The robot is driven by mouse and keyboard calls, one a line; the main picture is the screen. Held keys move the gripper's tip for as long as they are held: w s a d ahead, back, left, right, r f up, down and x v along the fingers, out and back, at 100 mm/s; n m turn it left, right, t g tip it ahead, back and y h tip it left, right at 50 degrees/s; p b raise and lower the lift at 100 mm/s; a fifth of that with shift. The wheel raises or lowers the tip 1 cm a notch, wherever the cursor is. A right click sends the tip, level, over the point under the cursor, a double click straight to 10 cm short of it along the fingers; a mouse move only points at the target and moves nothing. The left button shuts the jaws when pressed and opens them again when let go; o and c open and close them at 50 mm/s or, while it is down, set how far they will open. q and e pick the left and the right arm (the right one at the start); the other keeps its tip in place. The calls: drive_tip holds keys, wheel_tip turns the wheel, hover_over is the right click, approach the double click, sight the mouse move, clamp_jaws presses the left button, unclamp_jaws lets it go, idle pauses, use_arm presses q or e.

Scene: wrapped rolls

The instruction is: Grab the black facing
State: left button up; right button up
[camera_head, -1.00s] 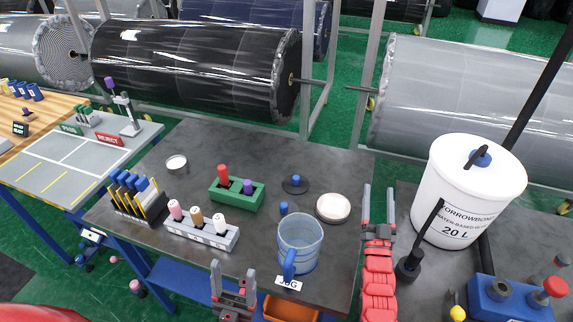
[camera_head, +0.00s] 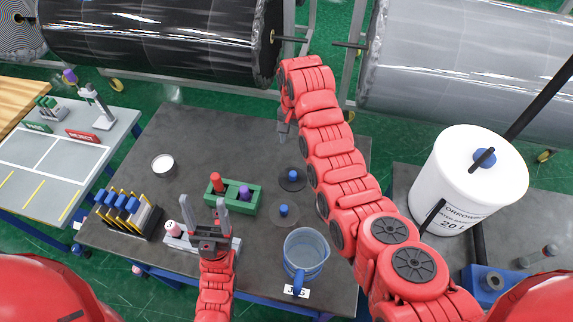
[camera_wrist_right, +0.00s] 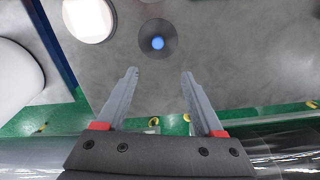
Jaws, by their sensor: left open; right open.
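A dark disc with a blue knob (camera_head: 291,180), the likely black facing, lies flat on the grey table (camera_head: 190,125); it also shows in the right wrist view (camera_wrist_right: 157,42). A paler grey disc with a blue knob (camera_head: 284,213) lies just nearer. My right gripper (camera_head: 284,130) hangs near the table's far edge, beyond the dark disc. In the right wrist view its fingers (camera_wrist_right: 158,80) are apart and empty, with the disc ahead, untouched. My left gripper (camera_head: 216,203) is open over the grey rack (camera_head: 178,238), in front of the green block.
A green block (camera_head: 243,205) holds red and purple pegs. A blue jug (camera_head: 305,255) stands at the front. A white bucket (camera_head: 468,180) stands right of my right arm. A white round dish (camera_wrist_right: 88,15) lies beside the dark disc. The black wrapped roll (camera_head: 160,38) is behind.

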drive_tip(key=b, duration=0.5)
hover_over(293, 173)
wheel_tip(293, 173, down, 12)
drive_tip(key=shift+s+r, duration=0.1)
drive_tip(key=shift+s, duration=0.05)
wheel_tip(293, 173, down, 5)
drive_tip(key=shift+f+b, duration=0.2)
drive_tip(key=shift+b, duration=0.65)
drive_tip(key=shift+r, duration=0.1)
clamp_jaws()
